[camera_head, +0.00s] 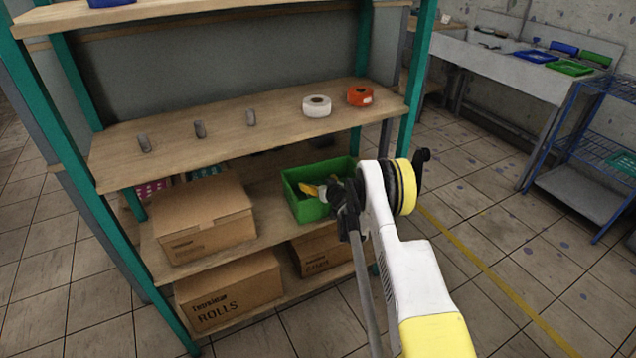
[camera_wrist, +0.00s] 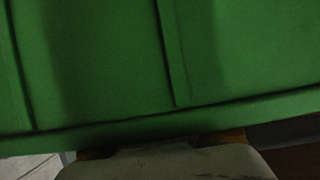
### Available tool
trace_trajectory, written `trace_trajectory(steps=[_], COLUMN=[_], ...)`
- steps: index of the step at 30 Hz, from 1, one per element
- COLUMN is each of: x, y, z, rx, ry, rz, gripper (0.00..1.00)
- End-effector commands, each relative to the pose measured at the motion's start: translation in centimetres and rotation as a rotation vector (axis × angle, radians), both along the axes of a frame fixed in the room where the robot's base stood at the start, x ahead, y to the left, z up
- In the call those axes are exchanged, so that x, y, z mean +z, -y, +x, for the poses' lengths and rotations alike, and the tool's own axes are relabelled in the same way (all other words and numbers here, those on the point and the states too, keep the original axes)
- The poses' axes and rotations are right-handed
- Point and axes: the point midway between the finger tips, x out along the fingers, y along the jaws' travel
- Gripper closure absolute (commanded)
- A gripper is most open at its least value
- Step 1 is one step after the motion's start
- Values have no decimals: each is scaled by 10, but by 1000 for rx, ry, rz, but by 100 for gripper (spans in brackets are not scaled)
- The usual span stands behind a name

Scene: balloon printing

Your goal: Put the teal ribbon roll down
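I cannot make out a teal ribbon roll in either view. My gripper (camera_head: 322,188) is at the green bin (camera_head: 294,205) on the shelf below the rolls, with its yellow parts over the bin's opening. In the wrist view the bin's ribbed green wall (camera_wrist: 100,60) fills most of the picture, very close. A pale grey shape lies at the bottom edge there, with small orange-yellow bits at its sides. The fingertips and anything between them are hidden, so I cannot tell whether the gripper is open or holding something.
A white roll (camera_head: 317,106) and an orange roll (camera_head: 360,96) stand on the upper wooden shelf (camera_head: 225,150), right of three short grey pegs (camera_head: 200,129). A teal post (camera_head: 416,80) stands near my arm.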

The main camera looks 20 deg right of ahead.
Motion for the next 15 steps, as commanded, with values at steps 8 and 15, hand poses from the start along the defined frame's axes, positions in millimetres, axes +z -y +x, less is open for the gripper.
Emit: trace_trajectory(steps=[8, 15], x=[-7, 12], y=[-2, -1], z=[-2, -12], rx=[6, 5], ry=[-9, -8], rz=[-2, -1], gripper=[1, 1])
